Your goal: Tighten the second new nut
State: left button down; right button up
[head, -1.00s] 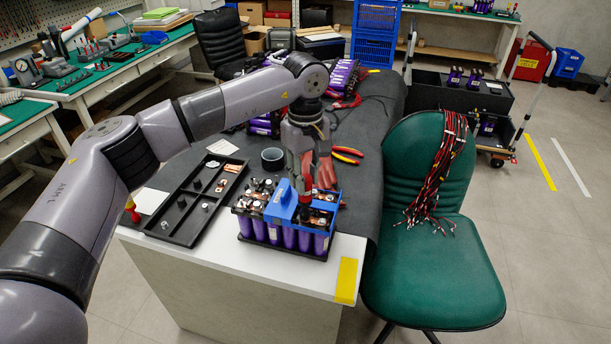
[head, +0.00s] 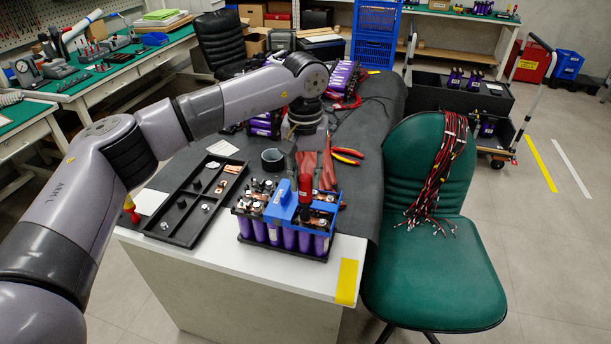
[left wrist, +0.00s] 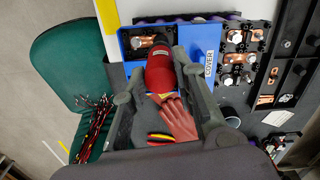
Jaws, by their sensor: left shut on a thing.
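My left gripper (head: 304,168) points down over the front right of the battery pack, its fingers partly blurred in the head view. It is shut on a red-handled driver (head: 305,188), which stands nearly upright over the pack's right end. In the left wrist view the red handle (left wrist: 160,72) sits between the two fingers. The battery pack (head: 275,236) has purple cells and a blue cover (head: 281,207). Copper busbars (left wrist: 148,41) show in the cover's opening beside the driver. The driver's tip and the nut under it are hidden. My right gripper is not in view.
A black parts tray (head: 166,231) with small pieces lies left of the pack. A tape roll (head: 272,159), red gloves (head: 327,170) and red-yellow-handled pliers (head: 348,155) lie behind it. A green chair (head: 430,265) stands right of the table.

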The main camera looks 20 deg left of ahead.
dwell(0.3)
pick_arm(q)
jog(key=n, duration=2)
jog(key=shift+w, duration=0.1)
jog(key=n, duration=0.7)
jog(key=m, duration=0.3)
jog(key=shift+m, duration=0.4)
jog(key=shift+r+p, duration=1.6)
jog(key=shift+r, duration=1.5)
